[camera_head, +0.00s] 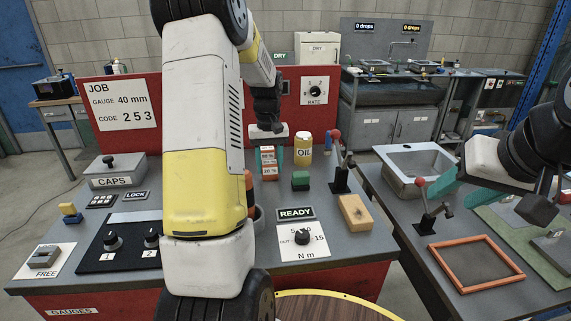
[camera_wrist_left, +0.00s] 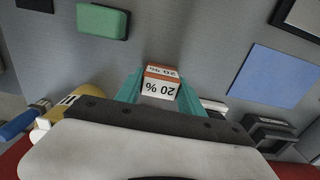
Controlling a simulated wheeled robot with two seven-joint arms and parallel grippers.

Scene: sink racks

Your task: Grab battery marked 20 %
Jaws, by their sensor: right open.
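The battery marked 20 % (camera_head: 269,172) is a small white block with orange-red bands, on the grey bench in the head view. It also shows in the left wrist view (camera_wrist_left: 160,86), with its "20 %" marks upside down. My left gripper (camera_head: 269,155) reaches down over it. Its teal fingers lie close against both sides of the battery, shut on it. Whether the battery's base touches the bench is hard to tell. My right gripper (camera_head: 507,195) is open and empty at the right, above the sink bench, its fingers wide apart.
A yellow OIL container (camera_head: 303,148) and a green block (camera_head: 300,181) stand close to the battery. A red-handled clamp (camera_head: 338,165) and a wooden block (camera_head: 355,212) are to the right. A red panel (camera_head: 180,110) rises behind. My left arm hides the bench's middle.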

